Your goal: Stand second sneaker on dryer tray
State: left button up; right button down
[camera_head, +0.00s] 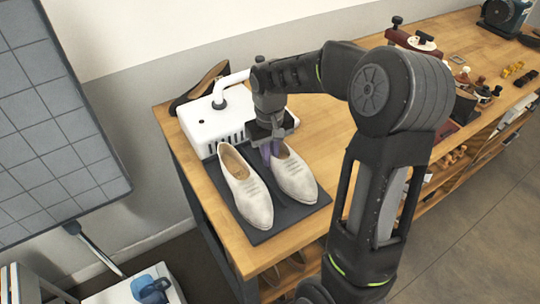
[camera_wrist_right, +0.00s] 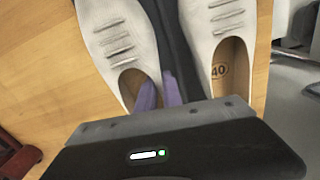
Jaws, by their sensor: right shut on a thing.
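Two cream sneakers stand side by side, soles down, on the dark dryer tray (camera_head: 262,232). The left sneaker (camera_head: 244,190) is free of my gripper. The right sneaker (camera_head: 296,180) has my right gripper (camera_head: 269,152) at its heel end. In the right wrist view, the purple fingers of the right gripper (camera_wrist_right: 160,95) are shut on the heel-side wall of one sneaker (camera_wrist_right: 122,40), one finger inside its opening. The other sneaker (camera_wrist_right: 222,25) lies beside it with "40" on its insole. My left gripper is not in view.
A white dryer box (camera_head: 205,125) with a pipe stands behind the tray, and a dark brown shoe (camera_head: 198,88) lies beside it. Small tools and a red-brown stand (camera_head: 412,42) are farther along the wooden bench (camera_head: 325,120). A grid panel (camera_head: 55,120) stands at the left.

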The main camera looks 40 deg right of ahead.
jog(key=shift+f, duration=0.25)
jog(key=c, duration=1.4)
grip_release()
jog(key=shift+c, duration=0.2)
notch_tip(320, 180, up, 8)
jog(key=shift+f+b, duration=0.1)
jog(key=shift+b, duration=0.45)
